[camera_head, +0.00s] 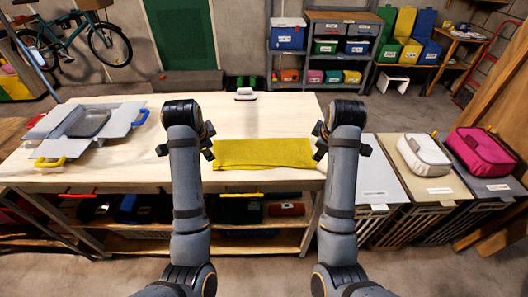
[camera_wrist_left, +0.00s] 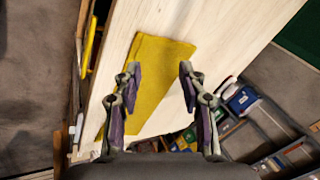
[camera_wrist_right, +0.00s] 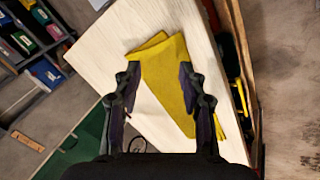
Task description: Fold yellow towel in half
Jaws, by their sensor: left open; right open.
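The yellow towel (camera_head: 262,153) lies flat near the front edge of the pale wooden table (camera_head: 240,112), as a wide strip between my two grippers. My left gripper (camera_head: 208,142) is open by the towel's left end. My right gripper (camera_head: 318,142) is open by its right end. In the left wrist view the towel (camera_wrist_left: 160,65) shows between and beyond the open fingers (camera_wrist_left: 158,82). In the right wrist view the towel (camera_wrist_right: 162,75) also shows between the open fingers (camera_wrist_right: 158,85). Neither gripper holds anything. Whether the fingers touch the towel I cannot tell.
A small pinkish-white item (camera_head: 245,94) stands at the back edge. Hampers at the right bear a white case (camera_head: 424,155) and a pink case (camera_head: 482,152). The table behind the towel is clear.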

